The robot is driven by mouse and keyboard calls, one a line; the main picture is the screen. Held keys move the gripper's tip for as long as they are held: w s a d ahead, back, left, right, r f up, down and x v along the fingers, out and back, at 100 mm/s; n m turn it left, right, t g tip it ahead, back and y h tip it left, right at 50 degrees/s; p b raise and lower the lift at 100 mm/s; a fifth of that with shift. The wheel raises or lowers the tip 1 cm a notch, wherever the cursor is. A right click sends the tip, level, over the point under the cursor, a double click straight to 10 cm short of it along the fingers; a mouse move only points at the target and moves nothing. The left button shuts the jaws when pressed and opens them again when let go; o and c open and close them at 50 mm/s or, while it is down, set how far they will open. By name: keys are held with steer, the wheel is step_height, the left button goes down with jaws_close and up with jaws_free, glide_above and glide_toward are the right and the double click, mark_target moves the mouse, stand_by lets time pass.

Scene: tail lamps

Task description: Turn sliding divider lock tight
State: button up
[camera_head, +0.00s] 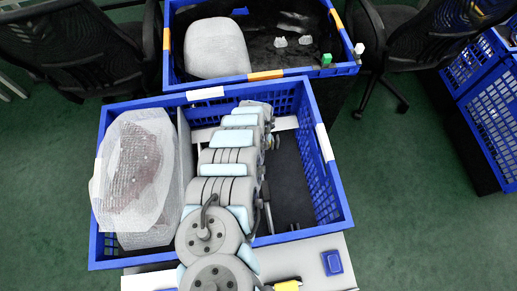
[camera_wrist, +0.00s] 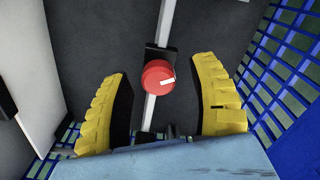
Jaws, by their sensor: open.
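The lock is a round red knob (camera_wrist: 157,78) with a white mark on its face, in the wrist view. It sits on a small black block on a thin silver bar (camera_wrist: 167,18). My gripper (camera_wrist: 161,68) is open, with one yellow finger on each side of the knob. Gaps show between both fingers and the knob, and nothing is held. In the head view, a thin pale divider panel (camera_head: 184,150) stands in the blue crate (camera_head: 94,245), left of my arm. My arm hides the knob and my gripper there.
A bubble-wrapped lamp (camera_head: 135,170) fills the crate's left compartment. The dark right compartment floor (camera_head: 290,180) looks mostly clear beside my arm. Blue lattice walls (camera_wrist: 285,70) rise close to the right finger. A second blue crate (camera_head: 345,72) with a wrapped item stands behind.

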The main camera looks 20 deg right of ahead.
step_height(320, 180, up, 12)
stand_by(0.9)
stand_by(0.7)
